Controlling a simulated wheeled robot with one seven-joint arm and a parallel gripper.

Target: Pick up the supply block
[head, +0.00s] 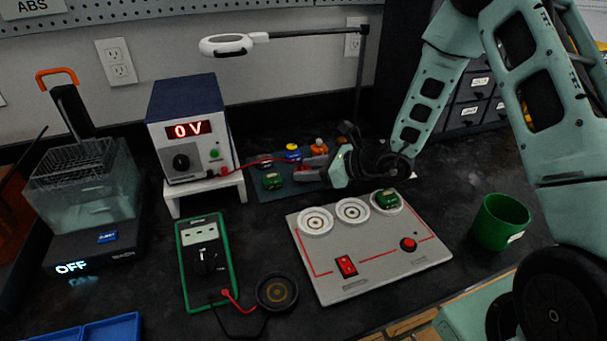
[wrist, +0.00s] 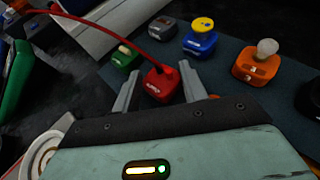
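The red block (wrist: 158,84) has a red lead plugged into its top; I take it as the supply block. It sits on the dark mat (wrist: 226,88) in the wrist view. My gripper (wrist: 158,67) is open, with one finger on each side of the red block. I cannot tell whether the fingers touch it. In the head view my gripper (head: 308,168) is low over the mat behind the grey board, and the red block is mostly hidden by it.
Around the red block stand a green block (wrist: 125,55), a grey block (wrist: 162,27), a blue block (wrist: 200,42) and an orange bulb block (wrist: 256,66). The grey board (head: 375,245) lies in front. The power supply (head: 187,130) reads 0 V. A green cup (head: 499,222) stands right.

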